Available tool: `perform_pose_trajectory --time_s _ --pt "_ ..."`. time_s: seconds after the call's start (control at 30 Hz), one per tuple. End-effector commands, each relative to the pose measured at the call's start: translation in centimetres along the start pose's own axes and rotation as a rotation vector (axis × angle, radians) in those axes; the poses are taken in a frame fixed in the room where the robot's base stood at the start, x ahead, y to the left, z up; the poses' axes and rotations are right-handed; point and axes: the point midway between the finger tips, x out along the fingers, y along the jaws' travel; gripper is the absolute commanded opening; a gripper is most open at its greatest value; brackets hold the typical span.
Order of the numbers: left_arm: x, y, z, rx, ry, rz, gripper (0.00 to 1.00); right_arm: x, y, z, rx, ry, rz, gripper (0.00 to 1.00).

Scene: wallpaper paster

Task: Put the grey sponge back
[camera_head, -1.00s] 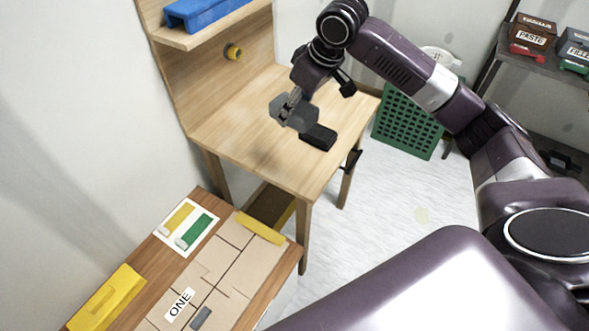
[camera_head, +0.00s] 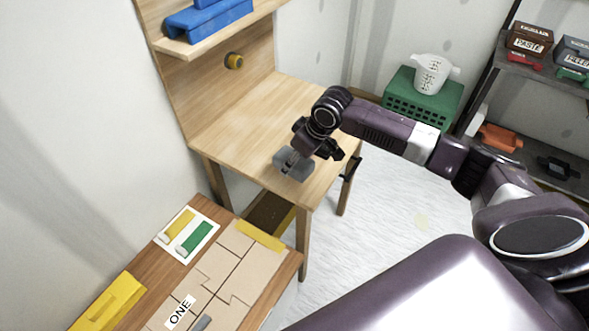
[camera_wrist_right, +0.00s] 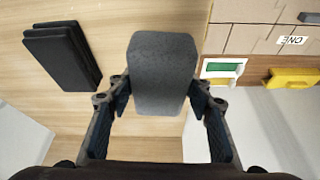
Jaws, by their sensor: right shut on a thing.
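The grey sponge (camera_head: 296,167) is a small grey block with cut corners, held over the front part of the wooden table (camera_head: 240,120). My right gripper (camera_head: 292,157) is shut on it. In the right wrist view the sponge (camera_wrist_right: 163,72) sits between the two fingertips of my right gripper (camera_wrist_right: 160,92), with bare wood behind it. I cannot tell whether it touches the table. A black block (camera_wrist_right: 62,56) of stacked layers lies on the table beside it; my arm hides it in the head view. My left gripper is not in view.
A lower cabinet (camera_head: 225,275) with a ONE label, a white card (camera_head: 187,233) and a yellow piece (camera_head: 108,302) stands in front. A blue item (camera_head: 205,18) is on the shelf. A green crate (camera_head: 400,105) bears a white jug (camera_head: 431,73). The table's left part is clear.

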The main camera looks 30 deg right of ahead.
Motion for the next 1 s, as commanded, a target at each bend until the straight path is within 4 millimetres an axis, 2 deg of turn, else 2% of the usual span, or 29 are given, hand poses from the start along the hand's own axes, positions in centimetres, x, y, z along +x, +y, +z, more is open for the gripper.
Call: perform_pose_trajectory --time_s 0.1,0.2,0.3,0.7,0.73,0.87,1.0 --pt "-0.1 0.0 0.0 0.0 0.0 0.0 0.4 1.5 -0.1 0.8 0.001 -0.005 -0.001 0.22" --pt "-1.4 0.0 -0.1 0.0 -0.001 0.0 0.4 2.4 -0.1 1.1 0.001 -0.005 -0.002 0.22" --pt "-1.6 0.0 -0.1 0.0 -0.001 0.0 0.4 3.3 0.0 1.5 0.0 -0.004 0.0 0.22" --pt "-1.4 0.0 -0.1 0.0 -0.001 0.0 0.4 4.0 0.0 1.7 -0.001 -0.002 0.001 0.22" --pt "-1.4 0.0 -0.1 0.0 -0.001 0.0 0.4 3.9 0.0 1.7 -0.001 -0.001 0.001 0.49" --pt "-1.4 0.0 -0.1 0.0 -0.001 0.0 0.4 3.9 0.0 1.7 -0.001 -0.002 0.001 0.63" --pt "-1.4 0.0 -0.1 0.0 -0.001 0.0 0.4 3.9 0.0 1.7 -0.001 -0.002 0.001 0.64"
